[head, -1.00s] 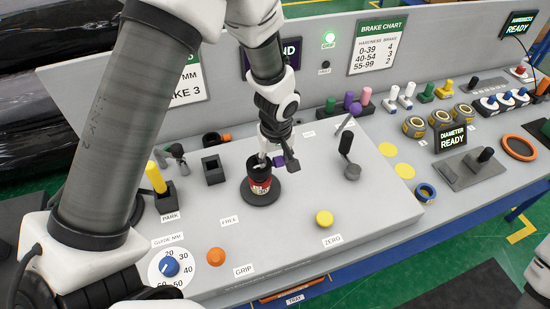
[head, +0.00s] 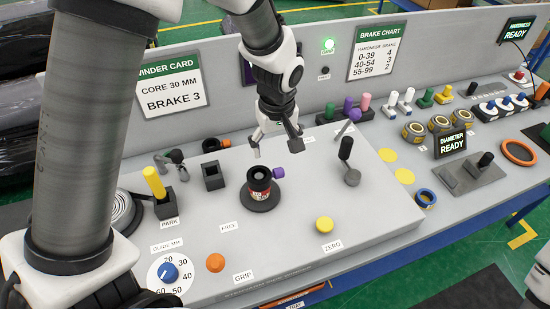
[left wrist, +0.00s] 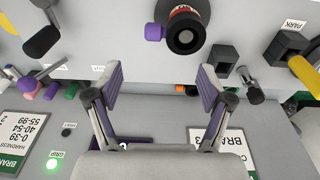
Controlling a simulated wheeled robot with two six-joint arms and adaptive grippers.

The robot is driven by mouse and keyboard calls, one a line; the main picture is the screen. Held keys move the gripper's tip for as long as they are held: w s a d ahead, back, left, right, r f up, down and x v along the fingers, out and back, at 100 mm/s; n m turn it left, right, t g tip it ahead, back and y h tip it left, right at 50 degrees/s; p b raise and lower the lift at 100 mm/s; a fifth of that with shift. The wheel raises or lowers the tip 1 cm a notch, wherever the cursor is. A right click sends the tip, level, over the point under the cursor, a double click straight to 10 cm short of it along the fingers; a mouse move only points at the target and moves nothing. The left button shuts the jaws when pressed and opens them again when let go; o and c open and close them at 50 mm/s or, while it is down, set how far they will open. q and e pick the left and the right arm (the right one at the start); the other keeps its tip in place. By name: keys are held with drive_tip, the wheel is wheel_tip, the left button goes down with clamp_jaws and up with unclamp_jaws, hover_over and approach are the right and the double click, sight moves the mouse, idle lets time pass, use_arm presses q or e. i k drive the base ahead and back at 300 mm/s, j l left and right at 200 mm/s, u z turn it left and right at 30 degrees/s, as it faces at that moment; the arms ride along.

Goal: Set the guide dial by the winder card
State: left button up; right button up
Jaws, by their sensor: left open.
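The guide dial (head: 169,272) is a blue knob on a white numbered disc at the front left of the grey panel; its pointer is too small to read surely. The winder card (head: 170,85) on the back board reads core 30 mm, brake 3; its left edge is hidden by my arm. My left gripper (head: 277,149) is open and empty, above the panel behind a dark roll (head: 259,180) with a red label and purple knob. In the left wrist view, the open fingers (left wrist: 162,80) are apart from the roll (left wrist: 185,35). The right gripper is out of view.
A yellow handle (head: 154,182) stands at PARK. An orange button (head: 215,263) is right of the dial, and a yellow button (head: 324,223) is at ZERO. A black-knobbed lever (head: 346,150) stands right of the roll. The panel between the buttons is clear.

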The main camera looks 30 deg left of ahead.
sight(167, 273)
drive_tip(key=k, duration=1)
